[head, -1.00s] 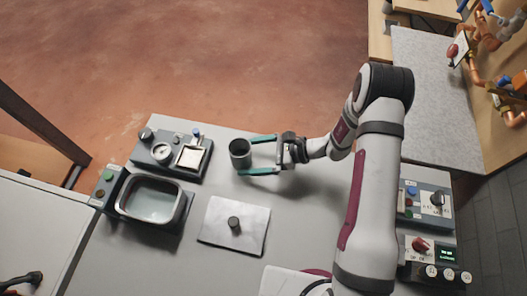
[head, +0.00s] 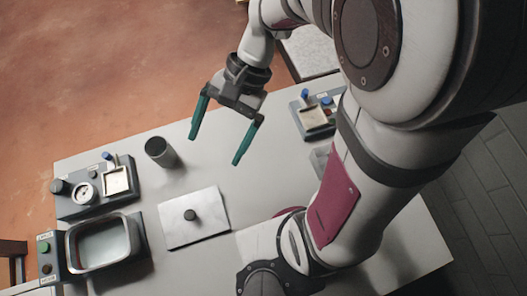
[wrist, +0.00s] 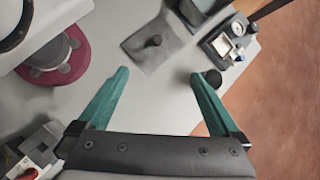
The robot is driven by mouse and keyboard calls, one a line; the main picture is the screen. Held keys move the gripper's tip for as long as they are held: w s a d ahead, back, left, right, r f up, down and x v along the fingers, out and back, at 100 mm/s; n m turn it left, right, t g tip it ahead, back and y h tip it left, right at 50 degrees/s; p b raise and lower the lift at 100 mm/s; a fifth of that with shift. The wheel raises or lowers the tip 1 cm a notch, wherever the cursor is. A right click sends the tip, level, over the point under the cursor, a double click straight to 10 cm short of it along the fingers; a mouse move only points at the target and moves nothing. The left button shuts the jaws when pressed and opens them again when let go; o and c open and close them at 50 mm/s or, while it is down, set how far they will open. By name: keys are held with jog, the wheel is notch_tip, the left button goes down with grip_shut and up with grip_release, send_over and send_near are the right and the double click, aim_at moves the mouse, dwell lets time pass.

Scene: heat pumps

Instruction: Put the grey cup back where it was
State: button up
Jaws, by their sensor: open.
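The grey cup (head: 161,152) stands upright on the grey table, near its far edge. It is right of the gauge panel and beyond the pale square plate. My gripper (head: 215,150) is open and empty, raised above the table to the right of the cup and apart from it. In the wrist view, a dark round shape that looks like the cup (wrist: 213,78) shows beside the right fingertip, partly hidden by the finger. My gripper's open fingers (wrist: 159,73) have only bare table between them there.
The gauge panel (head: 84,195) and a metal basin (head: 101,243) are at the left. The pale plate with a dark knob (head: 194,217) lies mid-table. A small panel with a blue knob (head: 315,112) is at the right. The table between the cup and plate is clear.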

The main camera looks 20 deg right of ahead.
jog(key=s+d+r+n+t+h, duration=0.2)
jog(key=s+d+n+t+h, duration=0.1)
jog(key=s+d, duration=0.3)
jog(key=s+h, duration=0.1)
jog(key=s, duration=0.1)
jog(key=shift+s+h, duration=0.4)
jog(key=shift+r, duration=0.15)
jog(key=w+a+r+n+h, duration=0.1)
jog(key=a+r+n, duration=0.3)
jog(key=a, duration=0.5)
jog(key=w+a+r+n+h, duration=0.1)
jog(key=w+a+r+n, duration=0.1)
jog(key=a+r, duration=0.6)
jog(key=a+f, duration=0.1)
jog(key=f, duration=0.7)
jog(key=a+f, duration=0.1)
jog(key=f, duration=0.3)
jog(key=shift+s+a, duration=0.35)
jog(key=shift+s, duration=0.05)
